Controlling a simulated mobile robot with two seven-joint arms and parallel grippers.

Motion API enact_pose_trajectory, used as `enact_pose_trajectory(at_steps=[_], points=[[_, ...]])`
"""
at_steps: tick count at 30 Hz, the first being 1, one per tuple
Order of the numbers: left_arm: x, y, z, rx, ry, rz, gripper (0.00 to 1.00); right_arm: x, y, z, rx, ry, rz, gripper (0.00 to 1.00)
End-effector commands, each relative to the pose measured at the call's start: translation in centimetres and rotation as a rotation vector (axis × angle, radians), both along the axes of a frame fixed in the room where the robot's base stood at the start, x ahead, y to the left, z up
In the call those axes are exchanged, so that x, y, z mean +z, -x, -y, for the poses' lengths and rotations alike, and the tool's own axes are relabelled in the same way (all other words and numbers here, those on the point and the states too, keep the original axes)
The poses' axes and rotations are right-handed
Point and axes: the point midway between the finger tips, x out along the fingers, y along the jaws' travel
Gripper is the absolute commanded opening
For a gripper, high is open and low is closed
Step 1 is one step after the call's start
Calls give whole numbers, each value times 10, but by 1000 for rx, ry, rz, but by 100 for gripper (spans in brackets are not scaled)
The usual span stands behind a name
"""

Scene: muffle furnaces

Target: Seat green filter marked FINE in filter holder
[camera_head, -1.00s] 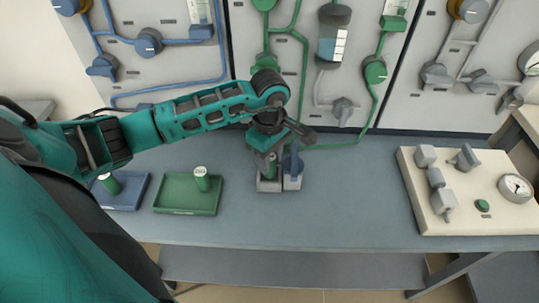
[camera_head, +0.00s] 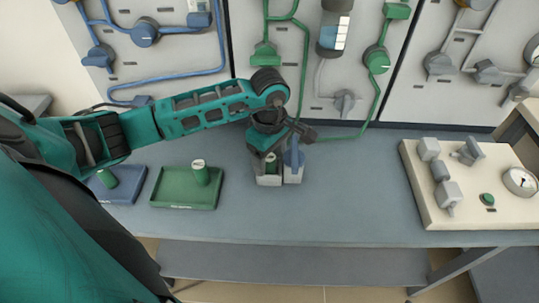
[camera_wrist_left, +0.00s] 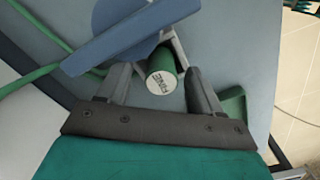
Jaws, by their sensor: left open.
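A green filter with a white cap marked FINE (camera_wrist_left: 163,80) stands in a grey holder (camera_head: 268,181) on the table. In the head view the filter (camera_head: 271,164) shows just below my left gripper (camera_head: 266,157). In the left wrist view my left gripper's fingers (camera_wrist_left: 158,76) are apart, one on each side of the filter, with visible gaps. How deep the filter sits is hard to tell. A blue lever-like part (camera_head: 293,158) stands beside it on the holder's right; it looms large in the wrist view (camera_wrist_left: 130,35). My right gripper is not in view.
A cream panel (camera_head: 470,208) with knobs and a gauge stands right. The table between holder and panel is clear.

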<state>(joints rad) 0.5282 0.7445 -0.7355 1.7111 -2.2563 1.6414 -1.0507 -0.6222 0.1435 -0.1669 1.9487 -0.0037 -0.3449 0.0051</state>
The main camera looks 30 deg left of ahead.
Motion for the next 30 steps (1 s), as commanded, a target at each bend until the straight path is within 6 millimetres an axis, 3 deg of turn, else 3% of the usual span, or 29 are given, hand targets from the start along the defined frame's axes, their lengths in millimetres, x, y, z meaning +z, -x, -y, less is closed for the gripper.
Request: enact_pose_trajectory(at_steps=[7, 11, 24, 30], points=[[1, 0, 0, 0, 0, 0, 65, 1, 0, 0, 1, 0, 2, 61], [14, -1, 0, -1, 0, 4, 65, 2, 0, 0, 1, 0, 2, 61], [104, -1, 0, -1, -1, 5, 65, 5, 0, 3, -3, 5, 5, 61], [126, 0, 0, -1, 0, 2, 65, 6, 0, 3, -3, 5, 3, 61]])
